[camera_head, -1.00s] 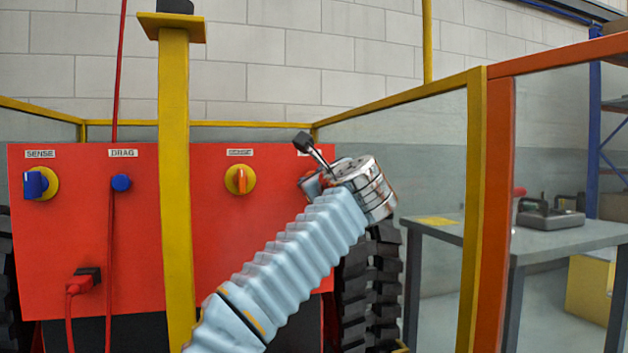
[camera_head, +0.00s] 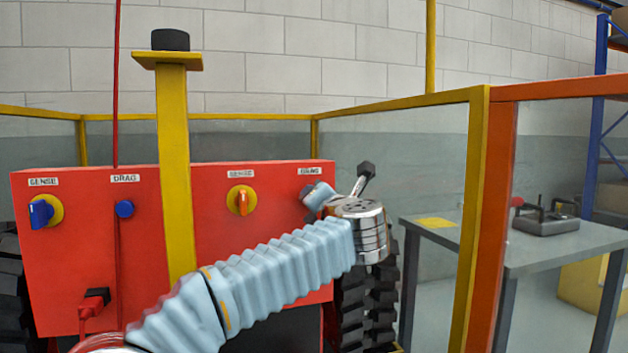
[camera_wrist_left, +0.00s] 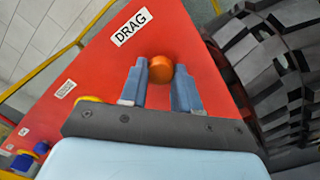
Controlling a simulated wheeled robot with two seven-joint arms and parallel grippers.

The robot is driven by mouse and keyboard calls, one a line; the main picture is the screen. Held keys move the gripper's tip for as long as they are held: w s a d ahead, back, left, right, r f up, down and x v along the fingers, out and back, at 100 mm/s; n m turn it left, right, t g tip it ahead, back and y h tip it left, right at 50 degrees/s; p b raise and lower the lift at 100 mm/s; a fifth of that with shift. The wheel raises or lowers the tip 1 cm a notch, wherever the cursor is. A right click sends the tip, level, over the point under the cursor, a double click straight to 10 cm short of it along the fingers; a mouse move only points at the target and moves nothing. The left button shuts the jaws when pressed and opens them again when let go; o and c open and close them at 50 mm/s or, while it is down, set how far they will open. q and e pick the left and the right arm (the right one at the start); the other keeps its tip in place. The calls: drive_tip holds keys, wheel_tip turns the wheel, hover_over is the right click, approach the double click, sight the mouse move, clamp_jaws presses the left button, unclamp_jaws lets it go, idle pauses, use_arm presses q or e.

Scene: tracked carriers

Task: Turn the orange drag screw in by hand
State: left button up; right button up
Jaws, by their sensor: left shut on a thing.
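The orange drag screw (camera_wrist_left: 161,69) is a round orange knob on the red panel (camera_wrist_left: 105,70), below a DRAG label (camera_wrist_left: 131,26) in the left wrist view. My left gripper (camera_wrist_left: 161,76) has its two blue fingers on either side of the knob and is shut on it. In the head view my left gripper (camera_head: 309,194) is at the panel's upper right, under the right-hand DRAG label (camera_head: 310,170). The knob is hidden there by the fingers. My right gripper is in neither view.
A yellow post (camera_head: 175,150) stands before the panel. A blue knob (camera_head: 124,209) and an orange-on-yellow switch (camera_head: 241,199) are on it. A black track (camera_head: 370,310) lies right of it. Yellow and orange fence posts (camera_head: 488,200) separate a grey table (camera_head: 560,240).

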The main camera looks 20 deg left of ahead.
use_arm(q)
drive_tip(key=m+p, duration=0.2)
drive_tip(key=m, duration=0.2)
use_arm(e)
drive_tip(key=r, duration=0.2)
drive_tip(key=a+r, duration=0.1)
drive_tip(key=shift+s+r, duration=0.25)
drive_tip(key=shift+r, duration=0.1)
